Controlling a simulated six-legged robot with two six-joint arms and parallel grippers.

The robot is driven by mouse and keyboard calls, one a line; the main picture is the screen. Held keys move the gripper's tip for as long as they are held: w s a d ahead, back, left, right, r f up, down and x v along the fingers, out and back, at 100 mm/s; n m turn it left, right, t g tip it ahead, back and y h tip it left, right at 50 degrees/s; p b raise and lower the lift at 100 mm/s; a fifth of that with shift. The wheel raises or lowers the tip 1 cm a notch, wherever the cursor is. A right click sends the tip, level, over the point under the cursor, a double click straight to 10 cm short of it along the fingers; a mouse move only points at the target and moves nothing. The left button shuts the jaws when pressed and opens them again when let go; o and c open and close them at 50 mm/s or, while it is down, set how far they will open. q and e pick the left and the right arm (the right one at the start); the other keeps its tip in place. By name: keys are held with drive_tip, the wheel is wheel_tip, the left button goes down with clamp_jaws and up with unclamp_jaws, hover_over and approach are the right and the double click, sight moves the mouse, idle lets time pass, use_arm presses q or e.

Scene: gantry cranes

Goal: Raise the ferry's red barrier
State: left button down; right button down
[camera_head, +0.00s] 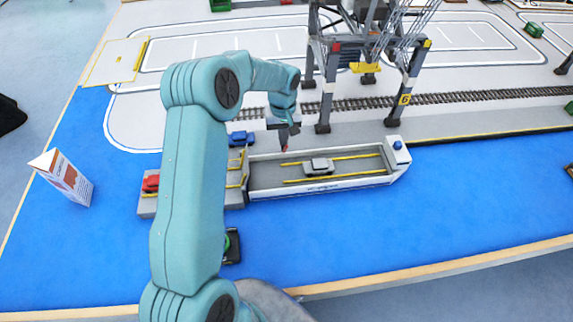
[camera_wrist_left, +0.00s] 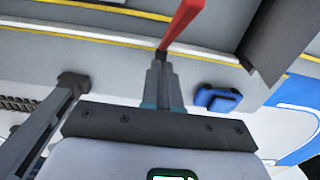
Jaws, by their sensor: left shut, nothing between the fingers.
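The ferry (camera_head: 265,190) is a long grey and white vessel with yellow lane lines, lying on the blue area in the head view. The red barrier (camera_wrist_left: 184,20) shows as a red bar at the top of the left wrist view, slanting up to the right from my fingertips. In the head view only a small red bit (camera_head: 284,148) shows under my gripper. My left gripper (camera_head: 283,135) is shut and empty at the ferry's far side. Its closed fingers (camera_wrist_left: 162,80) end at the bar's lower end; I cannot tell whether they touch it. My right gripper is out of view.
A grey car (camera_head: 319,165) stands on the ferry deck. A gantry crane (camera_head: 411,82) stands close behind on the quay. A white carton (camera_head: 70,185) stands at the left.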

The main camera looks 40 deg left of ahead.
use_arm(q)
drive_tip(key=shift+w+a+f, duration=0.6)
drive_tip(key=shift+a+f, duration=0.1)
drive_tip(key=shift+a, duration=0.05)
wheel_tip(320, 180, up, 10)
drive_tip(key=w+a+p, duration=0.1)
drive_tip(key=a+p, duration=0.1)
drive_tip(key=p, duration=0.5)
drive_tip(key=shift+w+a, duration=0.15)
drive_tip(key=shift+w, duration=0.25)
idle(0.4)
